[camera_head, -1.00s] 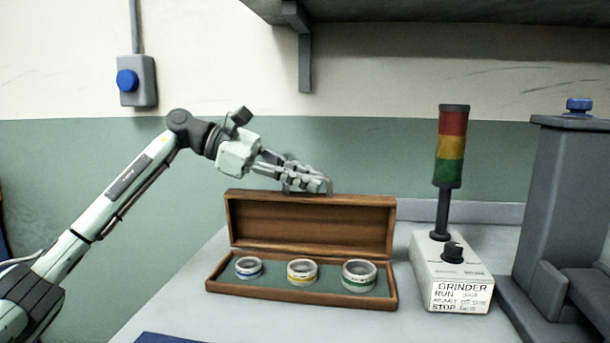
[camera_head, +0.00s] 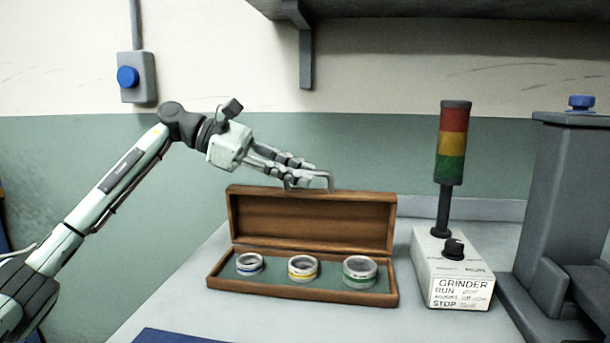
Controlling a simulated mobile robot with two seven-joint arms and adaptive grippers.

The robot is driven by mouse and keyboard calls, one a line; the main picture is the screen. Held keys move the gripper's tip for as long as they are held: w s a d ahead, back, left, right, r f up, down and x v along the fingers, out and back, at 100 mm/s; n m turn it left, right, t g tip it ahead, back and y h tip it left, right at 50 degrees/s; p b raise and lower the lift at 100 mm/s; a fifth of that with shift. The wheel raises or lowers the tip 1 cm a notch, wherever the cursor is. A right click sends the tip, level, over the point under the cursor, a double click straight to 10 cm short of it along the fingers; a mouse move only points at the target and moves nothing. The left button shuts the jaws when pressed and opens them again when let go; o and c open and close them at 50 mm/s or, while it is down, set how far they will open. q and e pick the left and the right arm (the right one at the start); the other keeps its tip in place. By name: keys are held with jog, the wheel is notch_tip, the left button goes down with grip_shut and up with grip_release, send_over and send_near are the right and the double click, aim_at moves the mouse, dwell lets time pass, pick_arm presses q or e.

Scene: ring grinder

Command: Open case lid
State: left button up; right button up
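The wooden case (camera_head: 300,295) lies on the table with its lid (camera_head: 312,220) standing up, tilted back, at the rear edge. Inside, on a dark green lining, sit three rings: one with a blue band (camera_head: 249,264), one with a yellow band (camera_head: 302,267) and one with a green band (camera_head: 359,272). A grey handle (camera_head: 328,178) shows at the lid's top edge. My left gripper (camera_head: 308,176) is just above the lid's top edge, left of the handle. Whether its fingers touch the handle or are closed cannot be told. My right gripper is not in view.
A grinder control box (camera_head: 452,280) with a red, yellow and green light tower (camera_head: 452,143) stands right of the case. A grey machine (camera_head: 565,200) is at the far right. A shelf (camera_head: 440,8) hangs above. A blue mat edge (camera_head: 180,336) shows in front.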

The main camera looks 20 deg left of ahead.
pick_arm(q)
jog(key=v, duration=1)
jog(key=shift+s+a, duration=0.1)
jog(key=shift+a, duration=0.05)
jog(key=shift+c, duration=0.5)
